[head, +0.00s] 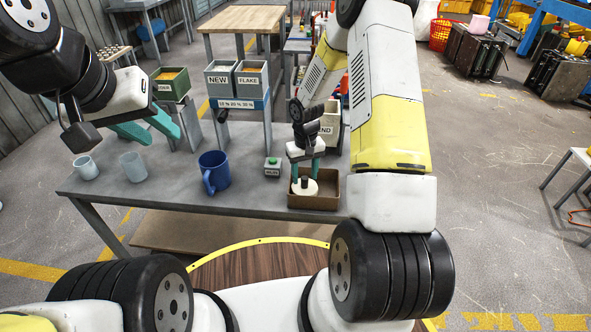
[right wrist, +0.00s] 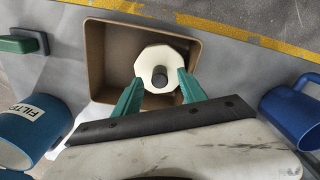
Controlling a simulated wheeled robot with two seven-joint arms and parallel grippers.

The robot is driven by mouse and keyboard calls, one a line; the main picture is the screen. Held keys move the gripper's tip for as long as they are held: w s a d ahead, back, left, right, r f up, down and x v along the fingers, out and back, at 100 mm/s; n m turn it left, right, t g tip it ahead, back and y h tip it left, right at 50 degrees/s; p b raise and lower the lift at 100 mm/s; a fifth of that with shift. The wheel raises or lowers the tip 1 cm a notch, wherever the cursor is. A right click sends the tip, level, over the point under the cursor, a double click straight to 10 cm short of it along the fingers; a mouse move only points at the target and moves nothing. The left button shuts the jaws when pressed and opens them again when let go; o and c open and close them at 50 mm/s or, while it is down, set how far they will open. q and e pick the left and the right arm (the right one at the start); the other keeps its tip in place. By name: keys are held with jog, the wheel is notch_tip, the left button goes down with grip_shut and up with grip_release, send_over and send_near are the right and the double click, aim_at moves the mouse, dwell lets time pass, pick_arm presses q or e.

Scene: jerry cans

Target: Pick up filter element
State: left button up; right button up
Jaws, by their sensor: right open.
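The filter element looks like a white, many-sided disc with a dark knob in its middle. It sits in a brown open box (head: 328,188) on the grey table, and the filter element (head: 304,188) shows below my right gripper (head: 305,172) in the head view. In the right wrist view the filter element (right wrist: 151,62) lies between the teal fingertips of my right gripper (right wrist: 158,88), which are apart on either side of it. I cannot tell whether they touch it. My left gripper (head: 163,137) is open and empty above the table's left part.
A blue mug (head: 214,172), two pale cups (head: 133,166) and a small box with a green button (head: 272,167) stand left of the brown box. Labelled bins (head: 220,80) stand behind. A blue container labelled "FILTE" (right wrist: 28,125) shows in the right wrist view.

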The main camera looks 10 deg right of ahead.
notch_tip(320, 180, down, 2)
jog(key=shift+f, duration=0.1)
grip_shut()
dwell(1.5)
